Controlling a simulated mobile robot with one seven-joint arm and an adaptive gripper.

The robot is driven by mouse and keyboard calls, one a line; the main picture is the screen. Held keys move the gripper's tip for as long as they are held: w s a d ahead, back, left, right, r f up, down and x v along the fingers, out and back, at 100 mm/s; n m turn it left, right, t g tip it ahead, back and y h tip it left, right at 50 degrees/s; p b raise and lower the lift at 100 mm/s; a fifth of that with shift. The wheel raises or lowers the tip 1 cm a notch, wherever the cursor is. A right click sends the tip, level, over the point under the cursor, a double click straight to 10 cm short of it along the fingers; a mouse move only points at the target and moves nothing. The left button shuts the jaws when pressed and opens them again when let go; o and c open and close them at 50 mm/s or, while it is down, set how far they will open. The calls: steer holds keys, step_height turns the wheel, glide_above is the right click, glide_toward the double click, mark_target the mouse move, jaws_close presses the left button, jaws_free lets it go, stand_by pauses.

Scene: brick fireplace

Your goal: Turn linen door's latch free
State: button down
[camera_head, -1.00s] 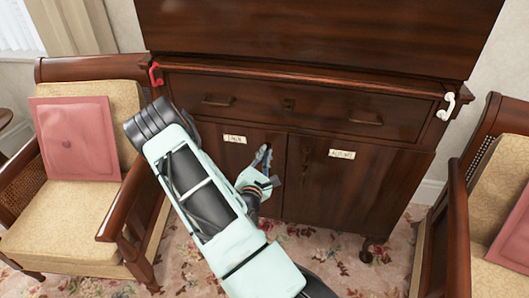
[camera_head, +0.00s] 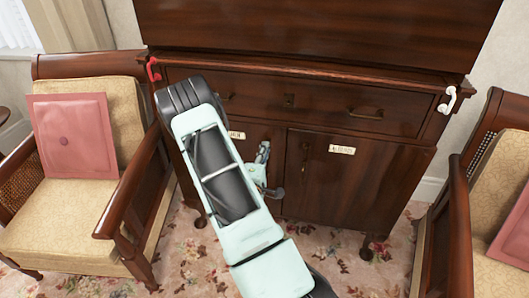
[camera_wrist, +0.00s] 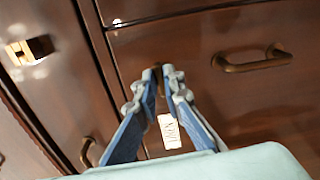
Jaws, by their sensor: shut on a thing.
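A dark wooden cabinet has two lower doors. The left door (camera_head: 262,133) carries a white label (camera_head: 237,134), partly hidden by my arm; the right door (camera_head: 350,185) carries another label (camera_head: 342,149). The lettering is too small to read. My gripper (camera_head: 264,147) is at the left door's upper right part, near the seam between the doors. In the wrist view my gripper (camera_wrist: 160,74) has its fingertips close together on a small dark latch (camera_wrist: 160,84), mostly hidden between them. A white label (camera_wrist: 170,131) shows between the fingers. The left door looks shut.
A drawer with brass handles (camera_head: 366,115) runs above the doors. A red hook (camera_head: 152,69) and a white hook (camera_head: 447,100) are at the cabinet's top corners. Cushioned armchairs stand close at left (camera_head: 75,185) and right (camera_head: 500,215). Patterned carpet lies in front.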

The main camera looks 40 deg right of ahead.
steer(key=shift+m, duration=0.5)
steer(key=c, duration=2)
jaws_free()
steer(key=shift+c, duration=0.2)
steer(key=v, duration=1.2)
steer(key=shift+r, duration=0.1)
